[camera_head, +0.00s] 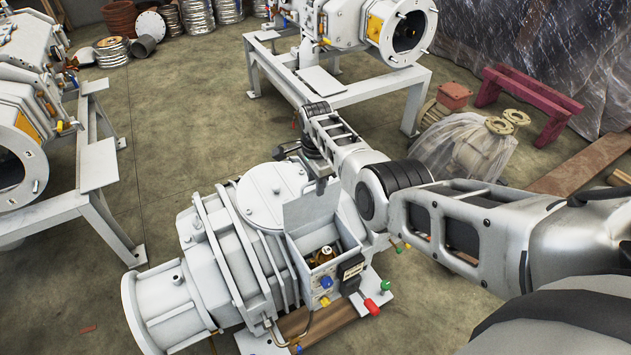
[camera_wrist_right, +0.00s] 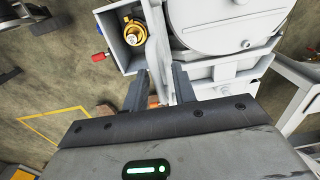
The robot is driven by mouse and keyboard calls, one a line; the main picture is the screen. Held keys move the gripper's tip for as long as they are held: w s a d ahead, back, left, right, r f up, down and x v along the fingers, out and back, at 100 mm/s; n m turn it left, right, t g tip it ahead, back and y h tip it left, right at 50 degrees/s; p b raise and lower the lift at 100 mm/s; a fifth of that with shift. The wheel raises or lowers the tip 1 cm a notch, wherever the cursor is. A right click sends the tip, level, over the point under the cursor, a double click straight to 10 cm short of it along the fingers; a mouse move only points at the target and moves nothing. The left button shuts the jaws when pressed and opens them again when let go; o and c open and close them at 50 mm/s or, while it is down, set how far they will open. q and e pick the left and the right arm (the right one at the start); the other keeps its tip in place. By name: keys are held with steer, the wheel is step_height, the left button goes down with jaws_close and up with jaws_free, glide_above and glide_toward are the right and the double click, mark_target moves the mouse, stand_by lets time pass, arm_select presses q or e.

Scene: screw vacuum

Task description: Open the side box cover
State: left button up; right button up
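The white vacuum machine (camera_head: 215,255) stands in the middle of the head view. Its side box (camera_head: 322,285) is open at the top, and a brass fitting (camera_head: 323,254) shows inside. The box cover (camera_head: 312,207) stands raised as a pale, tilted plate behind the opening. In the right wrist view, the box (camera_wrist_right: 112,55) and its brass fitting (camera_wrist_right: 134,32) are at upper left. My right gripper (camera_wrist_right: 161,70) has its two fingers apart, close beside the box; in the head view it is behind the cover (camera_head: 318,184), partly hidden. I cannot tell whether it touches the cover.
Red and green knobs (camera_head: 371,306) stick out by the box. Other machines on white stands (camera_head: 340,92) are at the back and left. A wrapped bundle (camera_head: 465,145) and a red trestle (camera_head: 525,95) lie at right.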

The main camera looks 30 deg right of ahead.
steer(key=shift+a+r, duration=0.1)
